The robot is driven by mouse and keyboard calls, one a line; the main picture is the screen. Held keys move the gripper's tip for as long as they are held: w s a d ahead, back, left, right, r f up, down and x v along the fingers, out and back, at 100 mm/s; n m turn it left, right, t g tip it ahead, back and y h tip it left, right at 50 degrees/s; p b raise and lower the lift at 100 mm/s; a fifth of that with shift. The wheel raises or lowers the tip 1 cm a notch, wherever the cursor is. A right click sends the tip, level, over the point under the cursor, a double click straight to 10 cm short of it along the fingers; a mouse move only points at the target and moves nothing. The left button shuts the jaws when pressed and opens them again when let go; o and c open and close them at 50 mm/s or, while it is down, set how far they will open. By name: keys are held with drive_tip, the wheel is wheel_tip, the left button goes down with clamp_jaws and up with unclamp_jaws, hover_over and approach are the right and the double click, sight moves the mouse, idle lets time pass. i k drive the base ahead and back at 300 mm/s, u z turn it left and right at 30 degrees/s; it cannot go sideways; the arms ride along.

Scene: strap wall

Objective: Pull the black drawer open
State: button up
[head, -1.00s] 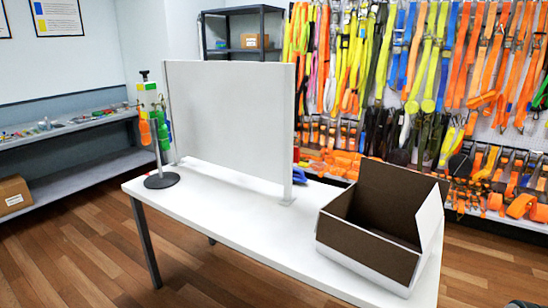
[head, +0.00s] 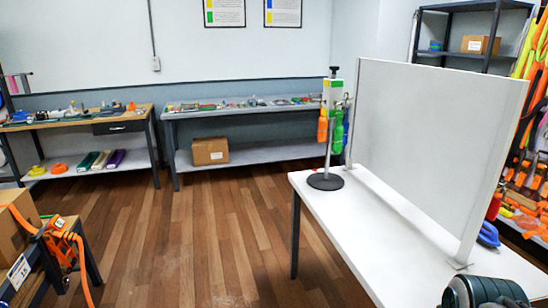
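The black drawer (head: 119,127) is in the head view at the left, under the right end of a wooden-topped workbench (head: 75,117) against the far wall. It looks shut, with a small light handle on its front. It is across the room from me. A dark rounded part of my arm shows at the bottom right corner. My gripper's fingers are not in view.
A white table (head: 400,240) with an upright panel (head: 435,135) and a bottle stand (head: 326,181) fills the right. A shelf cart with a box and orange straps (head: 62,248) stands at lower left. Open wooden floor (head: 190,235) lies between them, leading to the bench.

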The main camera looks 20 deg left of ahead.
sight(124, 127)
drive_tip(key=u, duration=0.8)
drive_tip(key=i, duration=1.4)
drive_tip(key=u, duration=0.8)
drive_tip(key=i, duration=1.65)
drive_tip(key=u, duration=0.35)
drive_tip(key=i, duration=1.7)
drive_tip(key=u, duration=0.15)
drive_tip(key=i, duration=1.85)
drive_tip(key=u, duration=0.3)
drive_tip(key=i, duration=2)
drive_tip(key=u, duration=0.75)
drive_tip(key=k, duration=0.1)
drive_tip(key=z, duration=0.35)
